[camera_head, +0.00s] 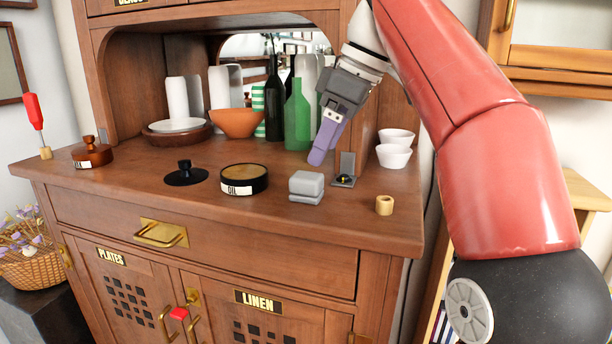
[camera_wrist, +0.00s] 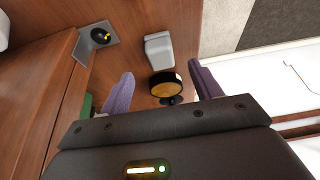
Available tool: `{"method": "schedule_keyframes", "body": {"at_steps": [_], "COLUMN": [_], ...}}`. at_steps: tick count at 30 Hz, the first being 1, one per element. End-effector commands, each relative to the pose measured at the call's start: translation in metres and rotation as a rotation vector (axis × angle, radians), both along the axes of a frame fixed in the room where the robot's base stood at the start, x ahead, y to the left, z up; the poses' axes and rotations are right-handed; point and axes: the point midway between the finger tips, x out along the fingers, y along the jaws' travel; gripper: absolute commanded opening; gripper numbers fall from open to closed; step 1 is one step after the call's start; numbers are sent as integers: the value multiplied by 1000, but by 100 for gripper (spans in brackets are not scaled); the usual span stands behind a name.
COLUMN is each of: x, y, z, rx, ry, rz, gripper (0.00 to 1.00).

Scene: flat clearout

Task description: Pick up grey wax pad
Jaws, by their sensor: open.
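The grey wax pad (camera_head: 306,184) is a small light grey block with rounded edges, lying on the sideboard top near its front edge. In the wrist view the pad (camera_wrist: 158,48) shows beyond the fingertips, between their lines. My gripper (camera_head: 317,158) has purple fingers and hangs above and behind the pad, apart from it. In the wrist view my gripper (camera_wrist: 160,72) has its two fingers spread with nothing between them.
A black oil tin (camera_head: 243,178) stands left of the pad, and a black lid (camera_head: 185,174) lies farther left. A grey bracket (camera_head: 345,172) stands close on the right, with a small wooden ring (camera_head: 384,205) beyond. Green bottles (camera_head: 297,118) and white bowls (camera_head: 394,156) stand behind.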

Motion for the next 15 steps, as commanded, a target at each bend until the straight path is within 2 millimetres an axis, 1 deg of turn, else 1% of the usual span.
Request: {"method": "schedule_keyframes", "body": {"at_steps": [6,11,15], "x": [2,4,7], "y": [7,12,22], "z": [-17,-27,-47], "rx": [-1,0,0], "ry": [3,2,3], "rz": [0,1,1], "gripper": [64,64,64]}}
